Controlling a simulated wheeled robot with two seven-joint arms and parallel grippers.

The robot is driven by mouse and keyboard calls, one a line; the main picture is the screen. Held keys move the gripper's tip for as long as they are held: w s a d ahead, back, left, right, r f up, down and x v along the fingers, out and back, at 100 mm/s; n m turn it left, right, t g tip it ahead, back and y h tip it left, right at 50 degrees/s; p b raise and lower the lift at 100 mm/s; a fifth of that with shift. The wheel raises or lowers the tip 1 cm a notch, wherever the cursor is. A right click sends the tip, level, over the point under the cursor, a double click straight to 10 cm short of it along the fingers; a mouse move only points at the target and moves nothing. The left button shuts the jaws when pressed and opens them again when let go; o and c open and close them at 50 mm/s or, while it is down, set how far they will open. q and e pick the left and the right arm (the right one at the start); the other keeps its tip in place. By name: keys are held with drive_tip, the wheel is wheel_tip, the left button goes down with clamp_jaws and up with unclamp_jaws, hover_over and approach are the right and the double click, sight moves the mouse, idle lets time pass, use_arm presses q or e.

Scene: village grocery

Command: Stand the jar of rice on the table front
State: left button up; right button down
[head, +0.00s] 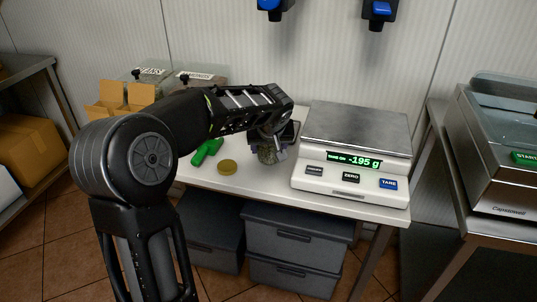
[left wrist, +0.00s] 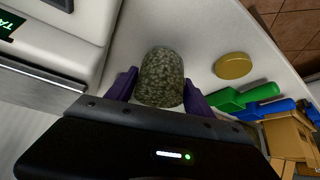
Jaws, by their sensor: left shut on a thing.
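The jar (head: 267,156), with greenish-grey speckled contents, is between the fingers of my left gripper (head: 270,142), over the white table (head: 205,176) left of the scale. In the left wrist view the jar (left wrist: 161,78) sits between two purple fingers, which are shut on it from both sides. I cannot tell whether its base touches the table. The gripper hides its upper part in the head view. A round yellow-brown lid (head: 228,167) lies flat on the table, left of the jar and nearer the front edge. My right gripper is not in view.
A white scale (head: 352,172) reading -195 g stands close right of the jar. A green scoop (head: 207,151) lies behind the lid. Cardboard boxes (head: 108,103) and labelled bins (head: 193,80) are at back left. The table's front strip beside the lid is clear.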

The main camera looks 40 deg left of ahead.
sight(269, 146)
use_arm(q)
drive_tip(key=shift+f, duration=1.2)
drive_tip(key=shift+f, duration=0.1)
drive_tip(key=shift+f+b, duration=0.1)
drive_tip(key=shift+b, duration=0.25)
drive_tip(key=o, duration=1.8)
drive_tip(key=shift+r+p, duration=0.3)
drive_tip(key=shift+p, duration=0.15)
drive_tip(key=v, duration=1.2)
